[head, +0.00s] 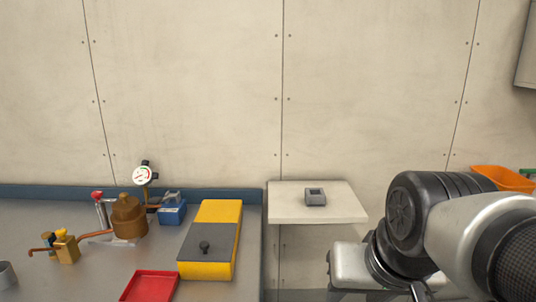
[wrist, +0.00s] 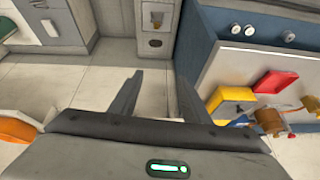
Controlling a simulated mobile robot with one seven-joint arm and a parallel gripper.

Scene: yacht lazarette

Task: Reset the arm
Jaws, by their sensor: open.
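My gripper (wrist: 155,98) shows in the wrist view with its two dark fingers apart and nothing between them. It hangs over bare floor, clear of the counter and cabinets. In the head view my arm fills the lower right, bent in front of the wall; the gripper's fingertips cannot be made out there.
The grey counter (head: 60,210) at left holds a yellow box (head: 215,212) with a grey lid, a red tray (head: 150,286) and brass fittings. A small grey device (head: 315,197) sits on a white shelf (head: 340,213). An orange bin (head: 503,178) stands behind my arm.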

